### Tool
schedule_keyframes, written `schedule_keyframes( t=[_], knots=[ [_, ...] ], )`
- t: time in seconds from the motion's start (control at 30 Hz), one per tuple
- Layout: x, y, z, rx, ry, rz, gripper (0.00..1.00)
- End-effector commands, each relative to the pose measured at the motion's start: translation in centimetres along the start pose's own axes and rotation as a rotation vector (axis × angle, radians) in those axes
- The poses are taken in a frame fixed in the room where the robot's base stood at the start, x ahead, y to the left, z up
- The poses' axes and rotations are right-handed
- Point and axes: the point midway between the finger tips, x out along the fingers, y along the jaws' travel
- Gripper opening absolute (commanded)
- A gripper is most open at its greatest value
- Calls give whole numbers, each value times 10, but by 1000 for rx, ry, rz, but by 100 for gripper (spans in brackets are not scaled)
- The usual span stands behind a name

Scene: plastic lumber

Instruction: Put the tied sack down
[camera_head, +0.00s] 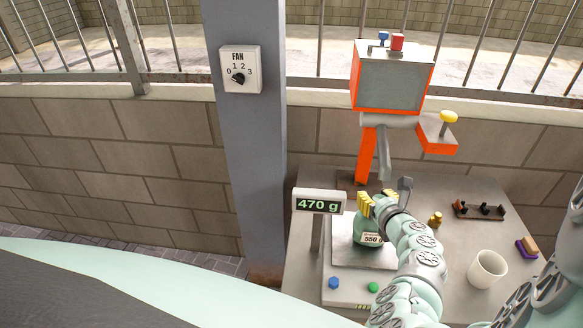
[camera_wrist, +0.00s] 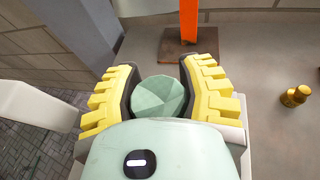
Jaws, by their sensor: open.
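The tied sack (camera_head: 369,234) is green with a pale label reading "550". It stands on the plate of a scale (camera_head: 343,262) whose display (camera_head: 318,204) reads 470 g. In the wrist view the sack's green top (camera_wrist: 160,97) lies between the two yellow-padded fingers. My gripper (camera_head: 377,204) is over the sack with its fingers apart, one on each side. It also shows in the wrist view (camera_wrist: 158,92), with a dark gap beside the sack's top. The sack's lower part is hidden in the wrist view, and my arm covers part of it in the head view.
An orange-framed machine (camera_head: 392,82) stands behind the scale. To the right on the table (camera_head: 450,190) are a brass weight (camera_head: 435,220), a dark rack (camera_head: 479,210), a white mug (camera_head: 487,269) and a purple-and-brown block (camera_head: 527,247). A grey post (camera_head: 248,150) with a fan dial rises at left.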

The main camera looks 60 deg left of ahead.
Motion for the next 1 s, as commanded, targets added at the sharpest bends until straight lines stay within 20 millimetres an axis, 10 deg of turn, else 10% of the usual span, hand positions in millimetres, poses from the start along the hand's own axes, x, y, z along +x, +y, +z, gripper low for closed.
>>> schedule_keyframes(
  t=[1.0],
  knots=[
    [-109,-1,-2,3,3,-6,37]
  ],
)
